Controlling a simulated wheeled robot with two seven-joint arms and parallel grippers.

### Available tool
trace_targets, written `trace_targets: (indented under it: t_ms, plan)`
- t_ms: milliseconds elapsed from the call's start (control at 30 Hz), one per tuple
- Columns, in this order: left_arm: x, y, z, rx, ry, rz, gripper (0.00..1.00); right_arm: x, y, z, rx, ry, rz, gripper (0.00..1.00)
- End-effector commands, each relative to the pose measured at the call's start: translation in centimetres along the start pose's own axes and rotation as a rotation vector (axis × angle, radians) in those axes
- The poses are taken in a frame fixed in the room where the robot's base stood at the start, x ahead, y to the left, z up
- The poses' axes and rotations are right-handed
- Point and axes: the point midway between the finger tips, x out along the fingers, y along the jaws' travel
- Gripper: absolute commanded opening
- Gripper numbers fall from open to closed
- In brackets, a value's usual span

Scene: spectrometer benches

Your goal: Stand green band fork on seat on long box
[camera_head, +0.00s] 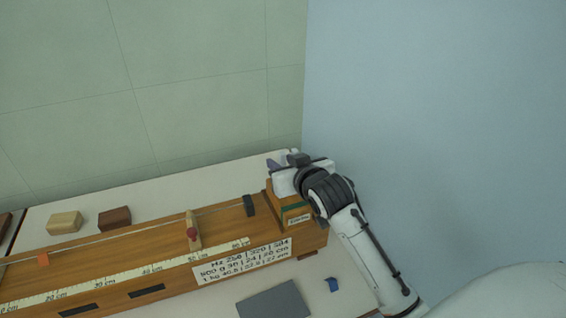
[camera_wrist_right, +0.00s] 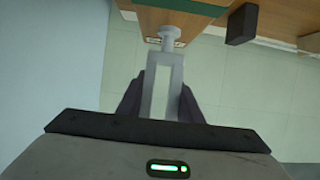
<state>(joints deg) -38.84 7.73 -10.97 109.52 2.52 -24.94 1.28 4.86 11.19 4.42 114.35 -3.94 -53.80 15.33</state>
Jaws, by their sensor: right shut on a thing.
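The long box (camera_head: 130,258) is a wooden bench with a printed scale, lying across the lower left of the head view. Its raised end block (camera_head: 284,205) carries a green strip. My right gripper (camera_head: 273,165) is just beyond that end block. In the right wrist view my right gripper (camera_wrist_right: 163,100) is shut on a grey fork (camera_wrist_right: 161,72), with its stem and round foot pointing at the box's wooden edge (camera_wrist_right: 205,12). I cannot tell whether the foot touches the wood. No green band shows on the fork's visible part. The seat is not clearly visible. My left gripper is not in view.
A wooden bridge with a red knob (camera_head: 193,232), an orange marker (camera_head: 43,259) and a black block (camera_head: 249,205) sit along the box. Pale (camera_head: 64,222) and brown blocks (camera_head: 114,217) lie behind it. A grey plate (camera_head: 273,300) and blue piece (camera_head: 332,285) lie in front.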

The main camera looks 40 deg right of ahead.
Motion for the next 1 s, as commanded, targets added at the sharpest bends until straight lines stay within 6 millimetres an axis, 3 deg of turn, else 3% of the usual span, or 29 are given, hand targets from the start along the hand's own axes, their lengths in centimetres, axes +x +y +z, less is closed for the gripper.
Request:
trace_targets:
  t_ms: [133,167,267,667,1000]
  plan:
    - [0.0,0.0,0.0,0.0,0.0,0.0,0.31,0.1,0.0,0.0,0.0,0.004,0.0,0.0]
    - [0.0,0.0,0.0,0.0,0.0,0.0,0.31,0.1,0.0,0.1,0.0,0.0,0.0,0.38]
    - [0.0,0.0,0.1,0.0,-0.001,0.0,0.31,0.1,0.0,0.1,0.0,0.0,0.0,0.51]
    - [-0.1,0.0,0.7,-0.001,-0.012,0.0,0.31,-0.7,0.0,0.0,0.0,0.0,0.0,0.51]
    - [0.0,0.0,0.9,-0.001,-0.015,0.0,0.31,-7.4,0.0,0.0,0.002,0.0,-0.001,0.51]
